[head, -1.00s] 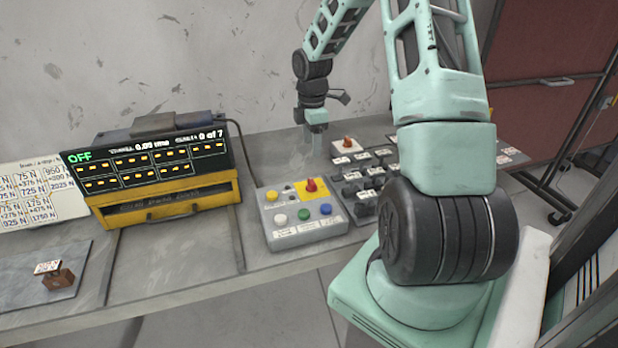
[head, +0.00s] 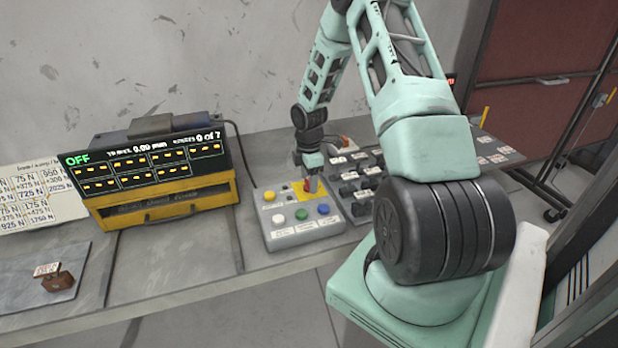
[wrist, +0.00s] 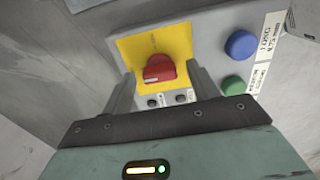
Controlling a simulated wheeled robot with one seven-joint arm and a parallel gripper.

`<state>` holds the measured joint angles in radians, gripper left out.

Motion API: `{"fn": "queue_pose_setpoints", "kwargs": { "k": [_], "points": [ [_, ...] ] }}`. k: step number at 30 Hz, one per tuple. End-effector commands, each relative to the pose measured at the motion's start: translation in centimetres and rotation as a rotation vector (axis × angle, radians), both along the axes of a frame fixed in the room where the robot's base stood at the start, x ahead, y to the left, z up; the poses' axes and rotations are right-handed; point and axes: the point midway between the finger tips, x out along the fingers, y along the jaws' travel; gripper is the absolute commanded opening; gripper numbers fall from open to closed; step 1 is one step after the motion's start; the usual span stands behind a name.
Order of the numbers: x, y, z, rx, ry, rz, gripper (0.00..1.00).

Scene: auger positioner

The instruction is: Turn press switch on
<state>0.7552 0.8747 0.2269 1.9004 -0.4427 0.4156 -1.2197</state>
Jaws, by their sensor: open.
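A red rotary switch on a yellow square plate sits at the back right of the grey control box (head: 298,236). In the wrist view the red switch (wrist: 160,70) lies just beyond and between my two open fingers, with the yellow plate (wrist: 160,45) around it. My gripper (head: 310,183) points down over the switch and partly hides it in the head view. My gripper (wrist: 160,95) is open, with one finger on each side of the switch; contact cannot be told. The display (head: 145,160) reads OFF in green.
The box also carries a blue button (head: 323,208), a green button (head: 301,214), a white button (head: 279,219) and a yellow button (head: 269,196). A panel of black switches (head: 357,180) stands close on the right. A small brown block (head: 58,281) lies at left.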

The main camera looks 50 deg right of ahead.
Motion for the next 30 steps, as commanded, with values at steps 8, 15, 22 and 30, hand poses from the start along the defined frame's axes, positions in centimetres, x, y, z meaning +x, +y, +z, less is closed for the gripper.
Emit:
{"fn": "queue_pose_setpoints", "kwargs": {
  "k": [8, 15, 22, 30],
  "points": [
    [0.01, 0.0, 0.04, 0.0, 0.0, 0.0, 0.15],
    [0.02, 0.02, 0.06, 0.0, 0.0, -0.014, 0.15],
    [0.08, 0.06, 0.09, -0.001, -0.001, -0.105, 0.15],
    [0.1, 0.03, 0.1, -0.001, -0.002, -0.326, 0.15]
  ]
}}
